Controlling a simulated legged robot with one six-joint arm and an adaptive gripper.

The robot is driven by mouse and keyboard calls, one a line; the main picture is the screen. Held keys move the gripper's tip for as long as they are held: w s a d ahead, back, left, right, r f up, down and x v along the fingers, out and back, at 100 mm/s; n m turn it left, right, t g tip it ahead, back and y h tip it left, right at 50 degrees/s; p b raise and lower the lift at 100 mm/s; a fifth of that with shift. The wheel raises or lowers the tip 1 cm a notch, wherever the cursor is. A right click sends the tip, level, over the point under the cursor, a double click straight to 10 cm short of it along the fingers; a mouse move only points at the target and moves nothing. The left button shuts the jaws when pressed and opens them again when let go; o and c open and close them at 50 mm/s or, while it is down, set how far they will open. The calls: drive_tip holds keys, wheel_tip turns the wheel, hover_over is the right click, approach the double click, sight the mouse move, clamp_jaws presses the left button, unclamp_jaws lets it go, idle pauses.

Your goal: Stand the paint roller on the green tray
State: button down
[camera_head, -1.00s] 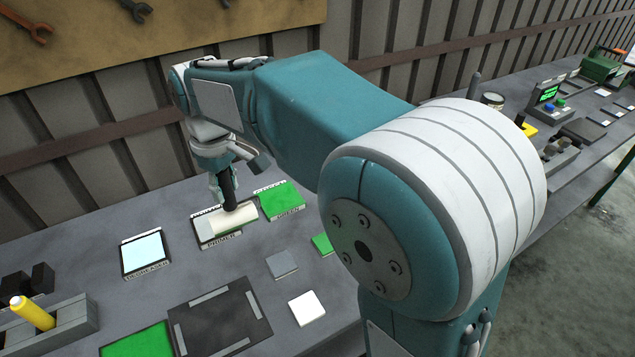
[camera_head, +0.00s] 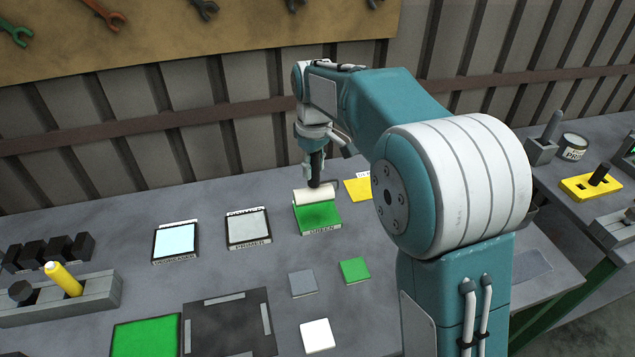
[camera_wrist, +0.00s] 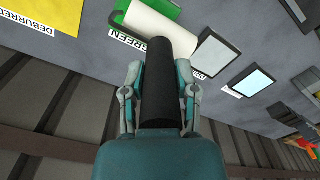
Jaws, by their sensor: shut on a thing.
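The paint roller has a cream cylinder head (camera_head: 315,193) and a black handle (camera_head: 316,168). My gripper (camera_head: 315,160) is shut on the black handle, which stands upright below it. The roller head lies over the back part of the green tray (camera_head: 320,217), labelled GREEN. Whether the head touches the tray I cannot tell. In the wrist view the black handle (camera_wrist: 159,95) runs between my fingers, the cream head (camera_wrist: 160,27) is beyond it, and part of the green tray (camera_wrist: 165,8) shows behind the head.
The primer tray (camera_head: 248,227) and degreaser tray (camera_head: 175,242) are to the left. A yellow tray (camera_head: 357,189) is close on the right, partly behind my arm. Small grey, green and white squares lie in front. A grey holder (camera_head: 100,290) has a yellow-handled tool.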

drive_tip(key=w+d+f, duration=0.1)
drive_tip(key=w+f, duration=0.2)
drive_tip(key=f, duration=0.4)
drive_tip(key=shift+w+f, duration=0.25)
drive_tip(key=shift+f, duration=0.1)
drive_tip(key=shift+c, duration=1.8)
unclamp_jaws()
drive_tip(key=shift+a+f, duration=0.1)
drive_tip(key=shift+a, duration=0.1)
drive_tip(key=shift+d, duration=0.1)
wheel_tip(320, 180, up, 12)
drive_tip(key=shift+r, duration=0.2)
